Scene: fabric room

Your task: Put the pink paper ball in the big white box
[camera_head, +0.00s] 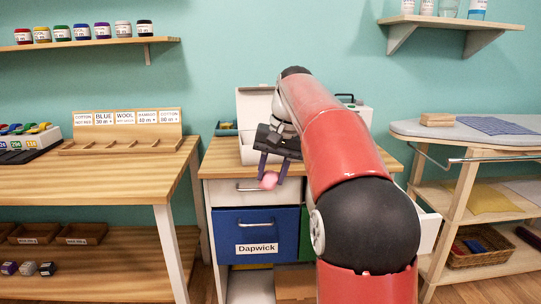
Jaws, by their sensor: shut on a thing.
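The pink paper ball (268,181) is held between the fingertips of my gripper (271,178). My gripper is shut on it, with the fingers pointing down. The ball shows in front of the front edge of the wooden cabinet top, over the upper white drawer front. The big white box (247,104) stands on the cabinet top behind my gripper, with its lid raised at the back. My gripper and arm hide part of the box, and its inside is mostly out of sight.
The cabinet has a blue drawer (232,225) labelled Dapwick. A wooden table (110,178) with a label rack stands at left. An ironing board (470,135) and wooden shelf unit stand at right.

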